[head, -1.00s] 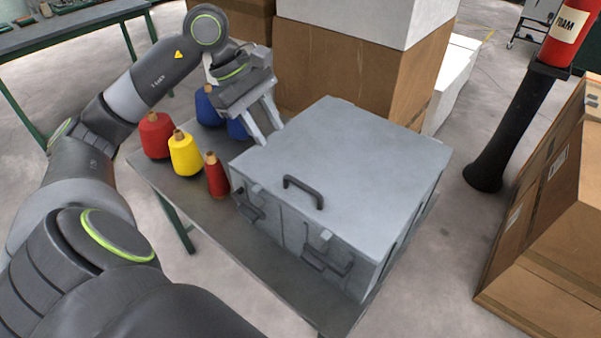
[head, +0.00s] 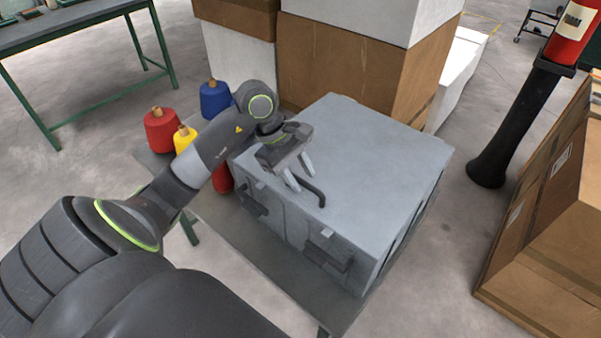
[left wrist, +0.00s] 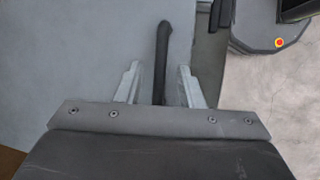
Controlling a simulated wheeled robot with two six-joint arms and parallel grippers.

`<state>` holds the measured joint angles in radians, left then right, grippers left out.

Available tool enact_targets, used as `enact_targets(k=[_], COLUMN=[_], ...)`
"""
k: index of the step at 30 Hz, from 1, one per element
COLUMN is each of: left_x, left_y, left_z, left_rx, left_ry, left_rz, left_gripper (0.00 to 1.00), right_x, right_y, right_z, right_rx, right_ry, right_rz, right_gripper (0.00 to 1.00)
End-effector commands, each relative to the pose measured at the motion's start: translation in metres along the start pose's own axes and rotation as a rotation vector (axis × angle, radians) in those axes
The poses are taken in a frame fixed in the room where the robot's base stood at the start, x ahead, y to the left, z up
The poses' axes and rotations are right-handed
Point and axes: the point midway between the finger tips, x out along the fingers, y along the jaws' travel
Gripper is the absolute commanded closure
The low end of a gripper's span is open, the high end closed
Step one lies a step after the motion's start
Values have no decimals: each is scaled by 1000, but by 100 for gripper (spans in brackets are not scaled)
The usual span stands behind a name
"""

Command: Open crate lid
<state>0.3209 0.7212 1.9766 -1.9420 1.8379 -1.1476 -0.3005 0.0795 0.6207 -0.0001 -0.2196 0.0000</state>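A grey crate (head: 375,150) with a flat, closed lid stands on a low table. A dark handle (head: 316,192) sits on the lid near its front edge. Latches (head: 327,250) show on the front face. My left gripper (head: 302,179) is over the lid at the handle, with its two fingers apart. In the left wrist view, the handle (left wrist: 162,50) runs between the open fingertips (left wrist: 160,72) without clear contact on either side. Whether the fingers are level with the handle or above it is hard to tell. My right gripper is not in view.
Red, yellow and blue yarn cones (head: 214,100) stand left of the crate, partly hidden by my arm. Stacked boxes (head: 345,65) rise close behind it. A black post (head: 510,125) and cardboard boxes (head: 545,220) stand to the right, with floor between.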

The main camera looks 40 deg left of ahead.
Motion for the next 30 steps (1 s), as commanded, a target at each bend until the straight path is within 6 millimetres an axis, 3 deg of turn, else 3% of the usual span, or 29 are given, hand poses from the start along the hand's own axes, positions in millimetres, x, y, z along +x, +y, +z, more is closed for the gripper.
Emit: enact_targets(k=[11,19,30], left_x=[5,5,2], left_y=[0,0,0], left_z=[0,0,-1], left_rx=[0,0,0], left_ry=[0,0,1], left_rz=[-1,-1,0], left_gripper=[66,100,100], right_x=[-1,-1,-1], right_y=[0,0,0], right_z=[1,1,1], right_rx=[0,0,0], right_ry=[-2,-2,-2], right_rz=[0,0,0], right_gripper=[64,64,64])
